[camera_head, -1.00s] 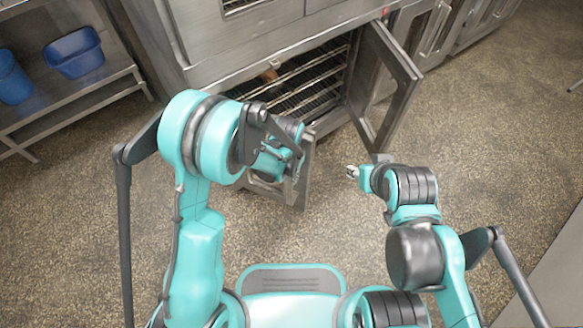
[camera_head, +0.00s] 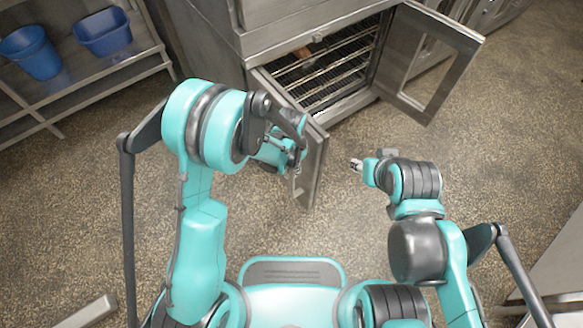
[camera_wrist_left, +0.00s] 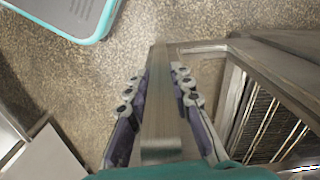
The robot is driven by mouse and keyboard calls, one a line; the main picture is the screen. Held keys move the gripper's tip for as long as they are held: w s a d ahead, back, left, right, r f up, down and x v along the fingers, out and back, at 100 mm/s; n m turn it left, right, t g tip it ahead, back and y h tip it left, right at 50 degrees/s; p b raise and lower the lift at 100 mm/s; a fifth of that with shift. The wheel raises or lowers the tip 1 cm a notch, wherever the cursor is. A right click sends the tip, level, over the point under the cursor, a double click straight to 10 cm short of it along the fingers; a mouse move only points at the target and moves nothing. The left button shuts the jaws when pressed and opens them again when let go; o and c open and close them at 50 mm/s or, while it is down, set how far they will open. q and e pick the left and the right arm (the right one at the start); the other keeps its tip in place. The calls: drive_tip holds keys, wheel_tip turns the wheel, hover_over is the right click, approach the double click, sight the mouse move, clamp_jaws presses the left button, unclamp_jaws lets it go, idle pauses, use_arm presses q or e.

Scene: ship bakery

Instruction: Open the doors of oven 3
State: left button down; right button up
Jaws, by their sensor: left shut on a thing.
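The oven (camera_head: 335,22) stands at the top of the head view, its lower chamber open and wire racks (camera_head: 325,78) showing inside. Its right door (camera_head: 402,55) is swung wide open. Its left door (camera_head: 316,165) also stands open, sticking out toward me. My left gripper (camera_head: 298,168) is at this door's free end. In the left wrist view its fingers (camera_wrist_left: 160,105) are shut on a metal bar of the door; I cannot tell handle from edge. My right gripper (camera_head: 357,164) hangs empty right of the left door, too small to tell its opening. No oven number is readable.
A metal shelf (camera_head: 110,62) with two blue bins, one (camera_head: 32,52) and another (camera_head: 103,32), stands at the upper left. Light metal pieces show at the lower left (camera_head: 88,314) and lower right corner. The speckled floor right of the oven is clear.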

use_arm(q)
drive_tip(key=c, duration=1.3)
unclamp_jaws()
drive_tip(key=shift+c, duration=0.2)
wheel_tip(320, 180, up, 12)
drive_tip(key=s+a+r+n+t, duration=0.3)
drive_tip(key=s+a+r, duration=0.3)
drive_tip(key=a, duration=0.2)
drive_tip(key=s+a+r+n+t, duration=0.4)
drive_tip(key=s+a+r+n, duration=0.2)
drive_tip(key=a, duration=0.3)
drive_tip(key=shift+a, duration=0.15)
